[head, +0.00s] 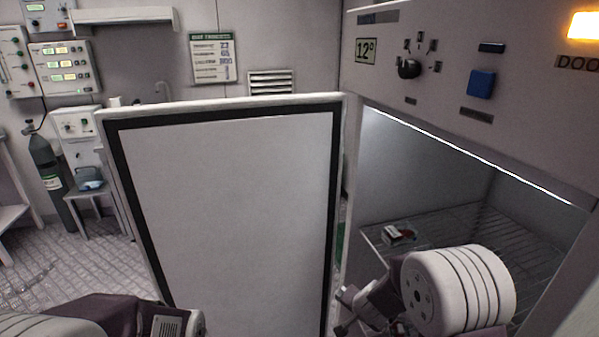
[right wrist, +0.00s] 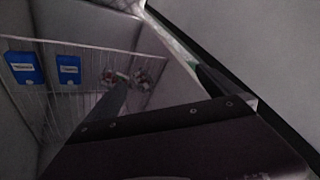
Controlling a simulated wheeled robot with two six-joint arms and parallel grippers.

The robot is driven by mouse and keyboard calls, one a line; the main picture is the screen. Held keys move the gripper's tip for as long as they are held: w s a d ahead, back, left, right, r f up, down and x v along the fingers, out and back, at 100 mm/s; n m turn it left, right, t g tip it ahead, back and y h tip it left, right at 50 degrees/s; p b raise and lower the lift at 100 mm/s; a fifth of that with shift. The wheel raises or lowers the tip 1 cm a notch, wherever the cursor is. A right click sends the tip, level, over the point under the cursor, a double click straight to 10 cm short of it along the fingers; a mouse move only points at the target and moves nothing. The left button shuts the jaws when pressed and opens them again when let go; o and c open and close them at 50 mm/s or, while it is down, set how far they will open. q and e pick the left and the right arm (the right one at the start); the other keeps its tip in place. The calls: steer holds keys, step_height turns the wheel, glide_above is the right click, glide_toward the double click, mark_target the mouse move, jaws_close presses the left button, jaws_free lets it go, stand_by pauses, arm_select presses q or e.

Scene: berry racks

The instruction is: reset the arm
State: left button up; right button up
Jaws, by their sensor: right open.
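My right arm reaches in from the lower right in the head view, in front of the open cabinet (head: 430,170). Its gripper (head: 343,309) is small and dark there, near the free lower part of the opening beside the door.
The cabinet door (head: 230,200) stands open left of the opening. A small red-and-white pack (head: 398,234) lies on the wire shelf (head: 470,236). A gas cylinder (head: 50,175) stands far left.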

steer(key=s+d+r+n+g, duration=0.1)
steer(key=s+r+n+g, duration=0.2)
steer(key=s, duration=0.7)
steer(key=s+d+n+g, duration=0.15)
steer(key=s+n, duration=0.35)
steer(key=s, duration=0.6)
step_height(320, 180, up, 16)
steer(key=p, duration=1.6)
steer(key=shift+w+a+g+y, duration=0.25)
steer(key=shift+w+g+y, duration=0.05)
steer(key=shift+g+y, duration=0.1)
